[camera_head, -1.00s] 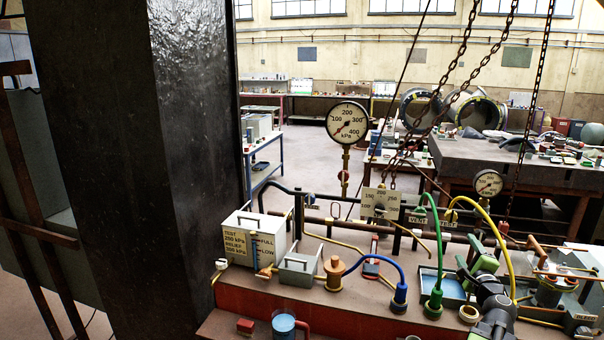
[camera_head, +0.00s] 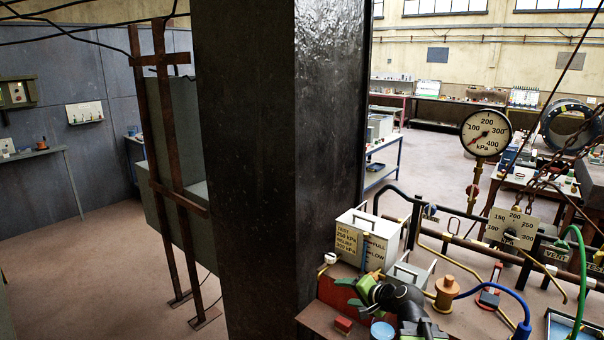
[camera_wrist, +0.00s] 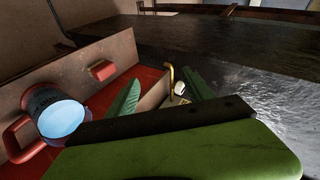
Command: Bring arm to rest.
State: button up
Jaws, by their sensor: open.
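My arm reaches in from the bottom of the head view, with its dark wrist over the bench's near left part. My gripper (camera_head: 352,292) points left there, in front of the white test tank (camera_head: 350,246). In the wrist view its green fingers (camera_wrist: 161,80) stand apart with nothing held between them. A blue-topped mug (camera_wrist: 60,118) with a red handle is left of the fingers in the wrist view. It is partly hidden below my arm in the head view (camera_head: 383,331).
A wide dark pillar (camera_head: 262,160) stands just left of the bench. A small red block (camera_head: 343,325) lies near the bench's front left. A pressure gauge (camera_head: 486,133), pipes and an orange-brown spool (camera_head: 446,293) stand to the right. Open floor (camera_head: 110,260) lies left of the pillar.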

jog(key=s+a+f+n+g+h, duration=0.1)
jog(key=s+a+f+n+g, duration=0.4)
jog(key=s+a+f, duration=0.25)
jog(key=s+d+f+n+g+h, duration=0.2)
jog(key=s+d+f+g+h, duration=0.1)
jog(key=s+d, duration=0.6)
jog(key=shift+f+n+g+h, duration=0.25)
jog(key=shift+n+g+h, duration=0.15)
jog(key=shift+g+h, duration=0.65)
